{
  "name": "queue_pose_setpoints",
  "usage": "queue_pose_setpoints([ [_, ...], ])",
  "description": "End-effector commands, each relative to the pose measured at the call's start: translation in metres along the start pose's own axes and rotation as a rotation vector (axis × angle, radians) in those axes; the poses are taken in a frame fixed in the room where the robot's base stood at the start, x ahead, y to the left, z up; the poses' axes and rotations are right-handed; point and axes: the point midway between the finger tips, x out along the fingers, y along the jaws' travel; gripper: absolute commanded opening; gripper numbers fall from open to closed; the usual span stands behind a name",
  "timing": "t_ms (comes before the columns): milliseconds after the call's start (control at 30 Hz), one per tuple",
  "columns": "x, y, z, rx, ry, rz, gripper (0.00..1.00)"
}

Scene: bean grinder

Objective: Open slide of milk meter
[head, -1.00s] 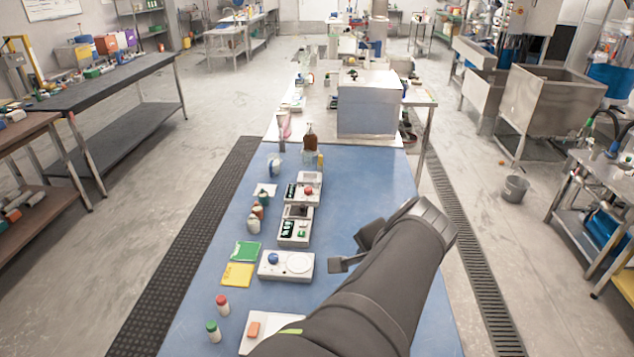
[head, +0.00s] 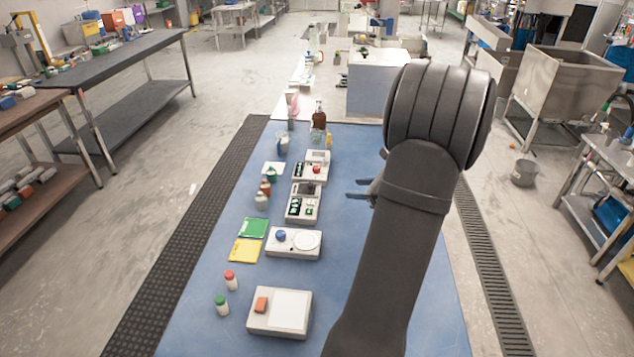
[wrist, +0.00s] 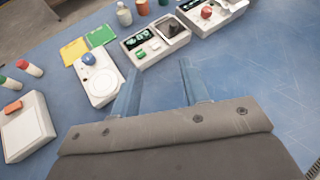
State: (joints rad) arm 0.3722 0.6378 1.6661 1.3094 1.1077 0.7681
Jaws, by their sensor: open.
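Several light grey devices stand in a row on the blue table; no readable label shows which is the milk meter. One has green displays and a dark grey part (head: 302,203); it also shows in the wrist view (wrist: 152,40). Beyond it is a device with a red knob (head: 312,168). Nearer are one with a blue knob and round plate (head: 294,243) and one with an orange block and pale plate (head: 280,311). My gripper (head: 350,188) is open and empty, right of the row. In the wrist view my gripper's fingers (wrist: 159,68) are apart over bare table.
Green (head: 254,228) and yellow (head: 246,250) pads and small bottles with red (head: 231,281) and green (head: 221,305) caps lie left of the row. A brown bottle (head: 318,120) stands at the far end. The table's right side is mostly clear beneath my arm.

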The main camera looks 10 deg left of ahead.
Motion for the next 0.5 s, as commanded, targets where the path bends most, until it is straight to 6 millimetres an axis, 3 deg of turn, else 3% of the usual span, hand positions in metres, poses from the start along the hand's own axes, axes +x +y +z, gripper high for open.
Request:
queue_pose_setpoints([
  [200,0.03,-0.022,-0.023,0.158,-0.08,-0.016,0.41],
  [500,0.053,-0.027,-0.024,0.19,-0.098,-0.019,0.41],
])
